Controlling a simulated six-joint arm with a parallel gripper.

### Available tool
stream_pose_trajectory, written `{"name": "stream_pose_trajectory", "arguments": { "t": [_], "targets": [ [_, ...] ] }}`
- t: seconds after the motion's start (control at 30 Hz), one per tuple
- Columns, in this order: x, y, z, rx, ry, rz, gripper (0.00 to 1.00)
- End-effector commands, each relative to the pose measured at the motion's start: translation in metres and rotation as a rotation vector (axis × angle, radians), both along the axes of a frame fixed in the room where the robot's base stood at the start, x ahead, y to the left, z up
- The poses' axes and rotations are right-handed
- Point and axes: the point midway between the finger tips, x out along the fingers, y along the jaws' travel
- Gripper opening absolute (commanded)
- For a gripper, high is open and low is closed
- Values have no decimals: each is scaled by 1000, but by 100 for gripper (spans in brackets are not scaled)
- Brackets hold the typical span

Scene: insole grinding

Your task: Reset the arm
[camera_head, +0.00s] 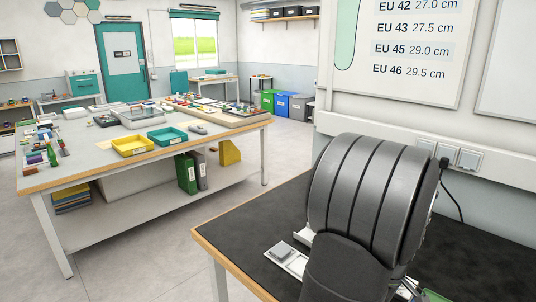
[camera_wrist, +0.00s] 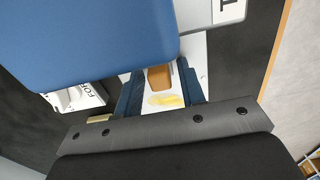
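In the wrist view my gripper (camera_wrist: 160,82) shows two dark blue fingers standing apart, with a dark screwed bar below them. Nothing is clearly clamped between them. A white surface with a tan block (camera_wrist: 159,77) and a yellow patch (camera_wrist: 166,99) shows through the gap. My gripper cannot be made out in the head view, where a big dark grey ribbed body fills the right foreground and covers much of the black bench (camera_head: 245,235).
A small light tray (camera_head: 290,260) lies on the black bench beside the ribbed body. A white lettered box (camera_wrist: 82,97) shows left of my fingers. A separate worktable (camera_head: 80,148) holds a yellow tray (camera_head: 132,146) and a teal tray (camera_head: 167,136). Open floor lies between the tables.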

Motion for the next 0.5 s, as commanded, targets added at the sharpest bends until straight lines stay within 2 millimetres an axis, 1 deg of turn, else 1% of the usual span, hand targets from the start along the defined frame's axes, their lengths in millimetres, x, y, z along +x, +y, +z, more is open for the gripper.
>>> {"name": "stream_pose_trajectory", "arguments": {
  "t": [0.17, 0.27, 0.37, 0.5],
  "targets": [
    [0, 0, 1, 0, 0, 0, 36],
    [0, 0, 7, -1, -1, 0, 36],
    [0, 0, 20, -2, -2, 0, 36],
    [1, 0, 46, -4, -4, 0, 36]
  ]
}}
